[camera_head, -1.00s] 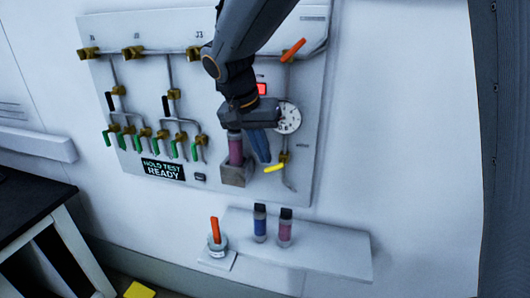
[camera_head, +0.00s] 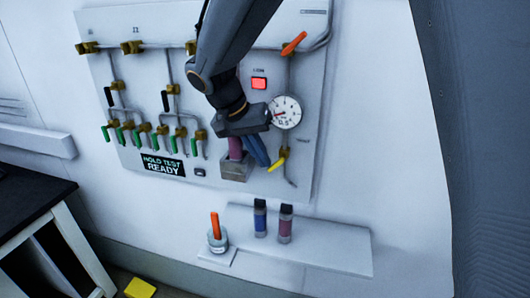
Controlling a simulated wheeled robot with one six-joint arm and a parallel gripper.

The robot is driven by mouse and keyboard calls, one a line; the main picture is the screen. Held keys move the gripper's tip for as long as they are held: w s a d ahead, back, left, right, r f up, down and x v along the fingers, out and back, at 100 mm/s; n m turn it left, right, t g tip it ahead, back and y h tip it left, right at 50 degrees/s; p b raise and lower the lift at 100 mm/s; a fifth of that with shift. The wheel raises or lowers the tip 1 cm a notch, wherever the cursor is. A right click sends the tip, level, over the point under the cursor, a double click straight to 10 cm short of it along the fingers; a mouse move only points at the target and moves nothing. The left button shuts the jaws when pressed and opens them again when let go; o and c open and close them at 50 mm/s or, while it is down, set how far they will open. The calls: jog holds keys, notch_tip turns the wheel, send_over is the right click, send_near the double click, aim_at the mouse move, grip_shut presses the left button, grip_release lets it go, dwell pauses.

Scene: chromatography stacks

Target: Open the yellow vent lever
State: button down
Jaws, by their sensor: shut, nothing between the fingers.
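The yellow vent lever (camera_head: 277,164) is on a brass valve low on the right side of the wall panel, below the round gauge. It slopes down to the left from the valve. My gripper (camera_head: 264,164) is shut and empty, its blue fingers pointing down just left of the lever. The fingertips look very near the lever's lower end; I cannot tell whether they touch it. My wrist hides part of the panel above and left of the gauge.
A pink column (camera_head: 235,148) stands in a grey holder (camera_head: 234,170) just left of my fingers. The gauge (camera_head: 286,112) and an orange lever (camera_head: 294,44) are above.

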jog(key=shift+a+r, duration=0.1)
jog(key=b+v, duration=0.1)
jog(key=v, duration=0.6)
jog(key=shift+r, duration=0.3)
jog(key=shift+s, duration=0.1)
